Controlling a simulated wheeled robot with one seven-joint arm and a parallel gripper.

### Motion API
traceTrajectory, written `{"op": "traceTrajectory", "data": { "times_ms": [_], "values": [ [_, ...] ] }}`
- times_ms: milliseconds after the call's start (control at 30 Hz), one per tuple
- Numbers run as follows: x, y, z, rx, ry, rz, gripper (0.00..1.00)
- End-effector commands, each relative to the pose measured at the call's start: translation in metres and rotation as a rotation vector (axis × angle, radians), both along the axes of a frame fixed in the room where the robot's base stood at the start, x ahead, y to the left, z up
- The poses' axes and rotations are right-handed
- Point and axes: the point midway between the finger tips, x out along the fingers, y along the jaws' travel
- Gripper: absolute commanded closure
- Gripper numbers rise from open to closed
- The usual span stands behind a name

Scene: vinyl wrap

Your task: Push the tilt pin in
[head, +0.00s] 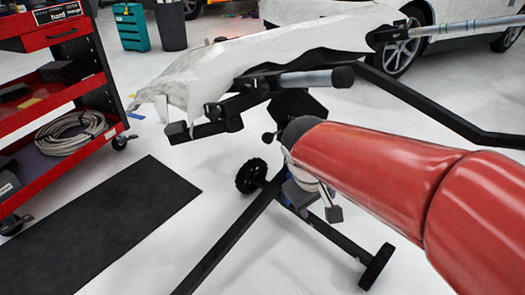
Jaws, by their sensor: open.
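The stand (236,232) is a black wheeled frame that holds a white wrapped panel (262,52) at an angle. A small black knob (268,137) sticks out to the left at the stand's head, just left of my arm's dark end. It may be the tilt pin; how far in it sits cannot be told. My red-sleeved arm reaches in from the lower right and covers part of the stand's head. My gripper (317,203) hangs below the arm's end, in front of the stand's lower post, below and right of the knob. It is open and looks empty.
A red tool cart (72,33) with a coiled hose (72,132) stands at left. A black mat (95,232) lies on the pale floor. The stand's legs and wheels spread below my arm. A white car (415,50) and a teal case (130,27) are behind.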

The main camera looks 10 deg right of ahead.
Motion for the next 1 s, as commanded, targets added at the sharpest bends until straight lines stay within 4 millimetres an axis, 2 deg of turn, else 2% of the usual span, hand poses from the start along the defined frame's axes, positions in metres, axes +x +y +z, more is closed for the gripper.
{"op": "traceTrajectory", "data": {
  "times_ms": [33, 200, 333, 467, 600, 700, 833, 900, 1000],
  "values": [
    [0.015, -0.001, -0.009, -0.069, 0.048, 0.043, 0.45],
    [0.071, -0.008, -0.023, -0.355, 0.173, 0.190, 0.45],
    [0.118, -0.001, -0.033, -0.610, 0.244, 0.314, 0.45],
    [0.167, 0.021, -0.039, -0.888, 0.284, 0.445, 0.45],
    [0.210, 0.057, -0.041, -1.166, 0.291, 0.567, 0.45],
    [0.230, 0.081, -0.042, -1.311, 0.279, 0.630, 0.45],
    [0.245, 0.105, -0.043, -1.432, 0.263, 0.680, 0.45],
    [0.250, 0.110, -0.043, -1.461, 0.258, 0.690, 0.45],
    [0.255, 0.106, -0.043, -1.474, 0.256, 0.693, 0.45]
  ]
}}
